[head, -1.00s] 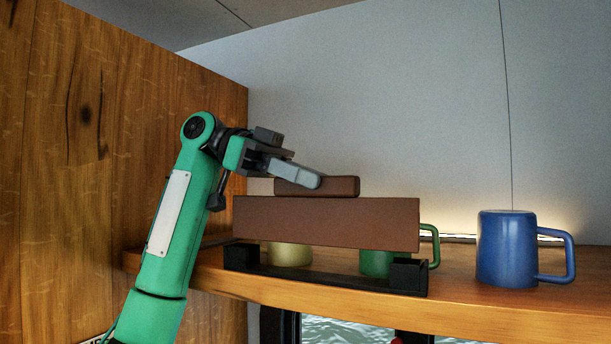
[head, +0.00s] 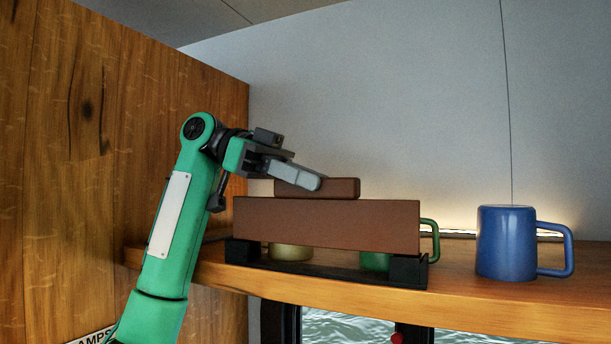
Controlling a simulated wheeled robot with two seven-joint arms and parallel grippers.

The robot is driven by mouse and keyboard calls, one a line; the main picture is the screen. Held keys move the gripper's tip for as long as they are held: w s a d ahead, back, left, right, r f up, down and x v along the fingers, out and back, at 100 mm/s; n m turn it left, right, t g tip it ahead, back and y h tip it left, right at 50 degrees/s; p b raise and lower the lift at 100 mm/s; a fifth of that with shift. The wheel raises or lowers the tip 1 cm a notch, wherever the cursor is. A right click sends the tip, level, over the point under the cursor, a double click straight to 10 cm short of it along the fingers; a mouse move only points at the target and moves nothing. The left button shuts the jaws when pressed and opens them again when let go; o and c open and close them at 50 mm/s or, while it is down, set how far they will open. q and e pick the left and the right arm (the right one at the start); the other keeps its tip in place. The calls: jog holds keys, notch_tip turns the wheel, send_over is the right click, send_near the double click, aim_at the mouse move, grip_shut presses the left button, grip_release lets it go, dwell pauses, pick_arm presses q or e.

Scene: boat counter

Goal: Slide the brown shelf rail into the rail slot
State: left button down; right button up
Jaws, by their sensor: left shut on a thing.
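The brown shelf rail (head: 325,224) is a long board with a smaller brown grip block (head: 335,188) on top. My left gripper (head: 305,180) is shut on the grip block and holds the rail level. The black rail slot (head: 320,274) sits at the shelf's front edge, with a raised block at each end. The rail's lower edge is close above the slot's base and overlaps the end blocks in the picture. I cannot tell whether it is seated between them. My right gripper is not in view.
A blue mug (head: 506,243) stands to the right on the wooden shelf (head: 460,295). A green mug (head: 376,262) and a cream mug (head: 290,252) stand behind the rail, partly hidden. A wooden wall (head: 70,160) is at the left.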

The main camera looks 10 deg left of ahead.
pick_arm(q)
jog(key=shift+f, duration=0.4)
jog(key=shift+r+p, duration=0.5)
jog(key=shift+r, duration=0.1)
jog(key=shift+w+p, duration=0.15)
jog(key=shift+p, duration=0.6)
dwell(1.4)
jog(key=shift+f, duration=0.25)
jog(key=shift+d+f+b, duration=0.15)
jog(key=shift+f+b, duration=0.15)
jog(key=shift+b, duration=0.1)
jog(key=shift+f, duration=0.25)
jog(key=c, duration=1.1)
grip_release()
